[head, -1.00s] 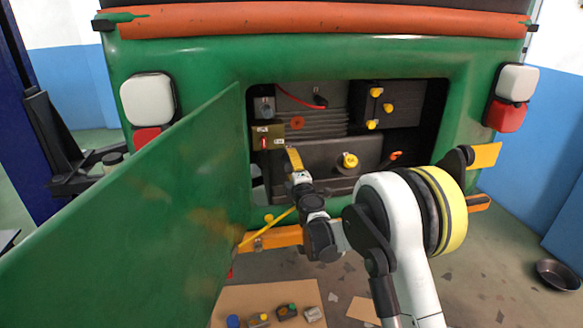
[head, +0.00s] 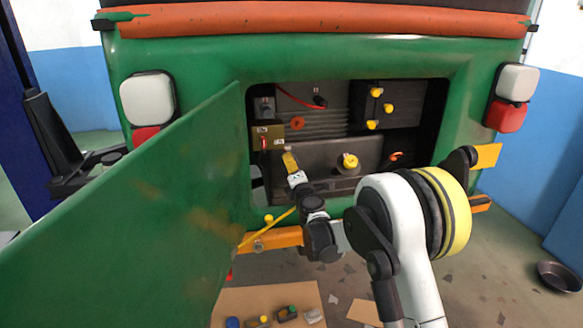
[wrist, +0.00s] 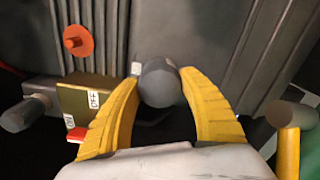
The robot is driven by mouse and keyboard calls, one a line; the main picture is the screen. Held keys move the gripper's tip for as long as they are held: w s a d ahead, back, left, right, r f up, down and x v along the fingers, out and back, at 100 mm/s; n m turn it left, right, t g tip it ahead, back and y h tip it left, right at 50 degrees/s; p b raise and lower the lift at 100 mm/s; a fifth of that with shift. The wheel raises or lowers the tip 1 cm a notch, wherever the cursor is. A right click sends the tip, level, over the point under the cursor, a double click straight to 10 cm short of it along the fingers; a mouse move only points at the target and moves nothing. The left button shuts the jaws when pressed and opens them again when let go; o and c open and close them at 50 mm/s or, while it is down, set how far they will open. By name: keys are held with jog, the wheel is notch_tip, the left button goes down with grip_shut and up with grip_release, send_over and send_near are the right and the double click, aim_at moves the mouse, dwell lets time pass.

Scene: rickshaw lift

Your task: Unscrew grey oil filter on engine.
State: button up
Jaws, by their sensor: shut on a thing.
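The grey oil filter (wrist: 158,86) shows in the wrist view as a short round cylinder against the dark engine block. The two yellow fingers of my gripper (wrist: 159,76) are closed around it, one on each side. In the head view my gripper (head: 290,162) reaches into the lower left of the open engine bay. There the filter is mostly hidden by my fingers. I cannot tell how far it is screwed in.
The green open door (head: 130,200) stands to the left of my arm. A panel with a red switch (wrist: 85,105) is close left of my fingers. A yellow cap (head: 350,161) is on the engine to the right. Small parts lie on cardboard (head: 240,300) below.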

jog(key=n, duration=0.3)
jog(key=shift+n+b, duration=0.3)
jog(key=shift+n, duration=0.1)
jog(key=n, duration=0.3)
jog(key=shift+w+n+b, duration=0.1)
jog(key=shift+n+b, duration=0.2)
jog(key=shift+n, duration=0.1)
jog(key=shift+r, duration=0.1)
